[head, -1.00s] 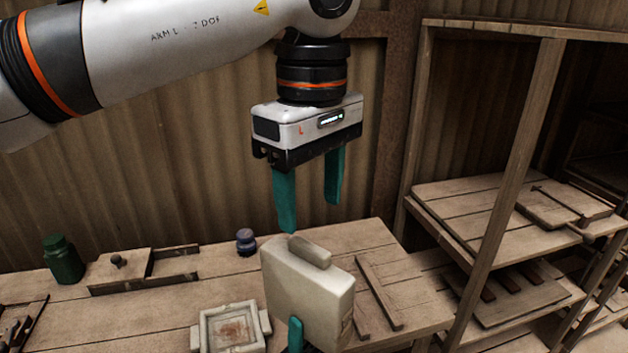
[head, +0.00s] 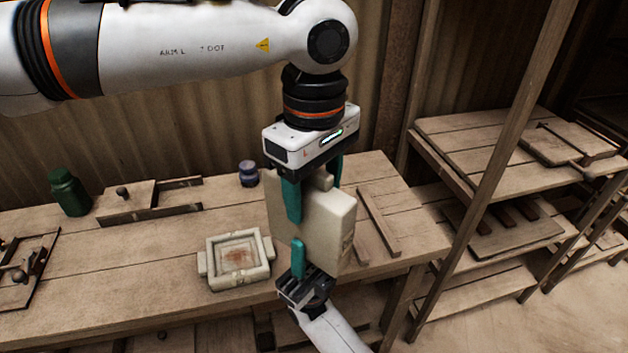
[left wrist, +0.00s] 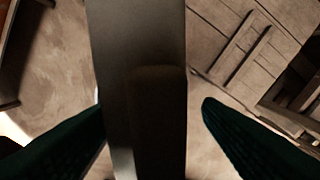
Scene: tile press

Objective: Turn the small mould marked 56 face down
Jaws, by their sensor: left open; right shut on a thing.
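A cream block-like mould (head: 315,225) stands on edge in the air in front of the bench, with a lug on its top edge. Its number is not readable, so I cannot tell whether it is the one marked 56. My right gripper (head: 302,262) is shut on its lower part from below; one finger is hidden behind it. My left gripper (head: 312,198) points down over its top edge, open, with one finger on each side. In the left wrist view the mould (left wrist: 138,35) and its lug (left wrist: 158,120) lie between the spread fingers, with a gap visible at the right finger.
A square cream mould (head: 212,250) with side lugs and a reddish recess lies on the bench (head: 130,275). A green jar (head: 68,192), a small purple jar (head: 248,174), a lidded wooden box (head: 127,200) and wooden strips (head: 378,222) are nearby. Wooden shelves (head: 480,130) stand at right.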

